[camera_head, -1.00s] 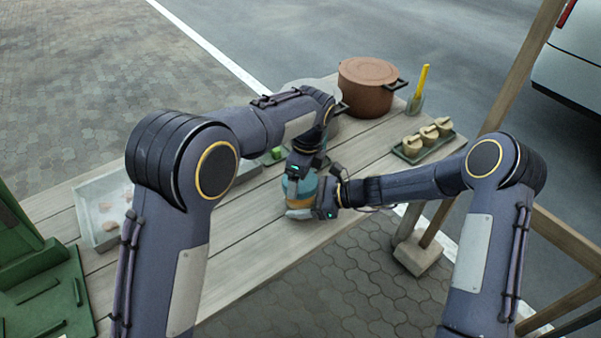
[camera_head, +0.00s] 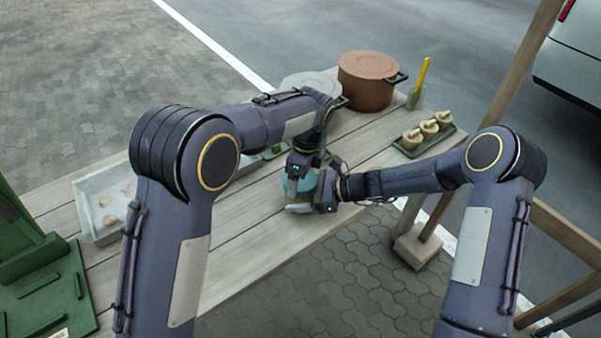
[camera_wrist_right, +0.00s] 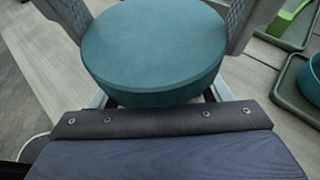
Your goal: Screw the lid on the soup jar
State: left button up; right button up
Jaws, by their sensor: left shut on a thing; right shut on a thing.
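The teal round lid (camera_wrist_right: 153,45) fills the top middle of the right wrist view, and it also shows in the head view (camera_head: 292,187). My left gripper (camera_head: 299,183) comes down on it from above. Grey textured fingers flank the lid on both sides in the right wrist view, shut on it. My right gripper (camera_head: 311,205) reaches in lower from the right, and its pale fingers run under the lid. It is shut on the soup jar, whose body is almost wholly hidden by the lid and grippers. I cannot tell how snugly the lid sits.
The wooden table (camera_head: 240,225) has bare planks in front. A brown pot (camera_head: 366,82), a tray with several small pale cups (camera_head: 428,134) and a yellow-handled tool (camera_head: 423,75) stand at the back right. A pale tray (camera_head: 100,215) lies left.

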pick_arm(q)
jog(key=shift+f, duration=0.45)
jog(key=shift+a+f, duration=0.1)
jog(key=shift+f, duration=0.25)
jog(key=shift+c, duration=1.2)
pick_arm(e)
jog(key=c, duration=0.5)
pick_arm(q)
jog(key=m, duration=0.3)
jog(key=shift+s, duration=0.1)
jog(key=o, duration=1.1)
jog(key=shift+o, duration=0.4)
jog(key=shift+r, duration=0.1)
